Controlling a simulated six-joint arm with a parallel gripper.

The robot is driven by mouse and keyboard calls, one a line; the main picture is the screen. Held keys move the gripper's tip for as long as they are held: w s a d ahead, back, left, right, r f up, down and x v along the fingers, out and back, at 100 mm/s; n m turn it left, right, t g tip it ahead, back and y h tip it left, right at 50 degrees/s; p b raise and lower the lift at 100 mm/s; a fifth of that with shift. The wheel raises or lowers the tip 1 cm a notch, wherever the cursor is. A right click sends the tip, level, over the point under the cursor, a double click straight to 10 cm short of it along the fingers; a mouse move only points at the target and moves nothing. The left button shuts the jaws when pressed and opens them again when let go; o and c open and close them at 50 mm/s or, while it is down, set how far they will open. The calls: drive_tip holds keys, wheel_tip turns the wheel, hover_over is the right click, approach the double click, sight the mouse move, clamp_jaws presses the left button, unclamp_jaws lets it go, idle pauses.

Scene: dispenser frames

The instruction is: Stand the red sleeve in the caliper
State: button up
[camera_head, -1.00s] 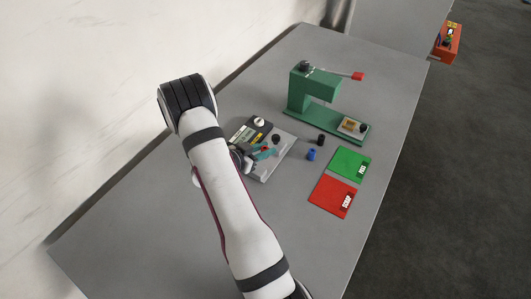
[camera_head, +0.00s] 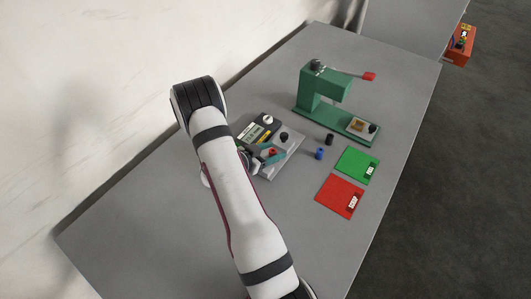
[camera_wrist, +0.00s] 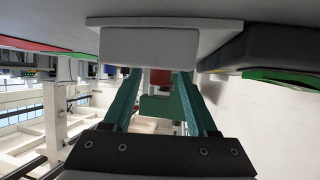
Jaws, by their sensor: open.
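The red sleeve (camera_head: 272,152) is small and partly hidden by my gripper in the head view. In the wrist view, which looks upside down, the red sleeve (camera_wrist: 160,77) shows between my fingertips, against a pale grey block. The caliper (camera_head: 286,164) is a grey base with a dark gauge (camera_head: 258,131) and a black knob. The sleeve is at the caliper's front part and looks upright on the block; its exact seating is hidden. My gripper (camera_head: 268,156) has teal fingers and is open around the sleeve. In the wrist view my gripper (camera_wrist: 160,78) shows both fingers apart.
A green press (camera_head: 320,90) with a red-tipped lever stands behind. A blue sleeve (camera_head: 320,154) and a black sleeve (camera_head: 330,139) stand right of the caliper. A green mat (camera_head: 355,163) and a red mat (camera_head: 337,193) lie near the right edge. The table's left front is clear.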

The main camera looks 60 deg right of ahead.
drive_tip(key=v, duration=1.2)
drive_tip(key=w+a+r+n+t+y, duration=0.1)
drive_tip(key=w+a+r+t+y, duration=0.1)
drive_tip(key=w+a+t+y, duration=0.25)
drive_tip(key=w+a+r+n+t+y, duration=0.1)
drive_tip(key=w+a+r+n+t, duration=0.15)
drive_tip(key=w+a+t, duration=0.4)
drive_tip(key=w+a+r+n+g+y, duration=0.1)
drive_tip(key=w+a+r+n+y, duration=0.15)
drive_tip(key=a+r+y, duration=0.45)
drive_tip(key=s+a+r+n+g+y, duration=0.3)
drive_tip(key=s+a+n, duration=0.3)
drive_tip(key=s+a, duration=0.7)
drive_tip(key=s+d+n+g+h, duration=0.1)
drive_tip(key=s+g, duration=0.3)
drive_tip(key=s, duration=1.1)
drive_tip(key=shift+s+d+r+n+g, duration=0.15)
drive_tip(key=shift+s+r+n+g, duration=0.25)
drive_tip(key=shift+n, duration=0.4)
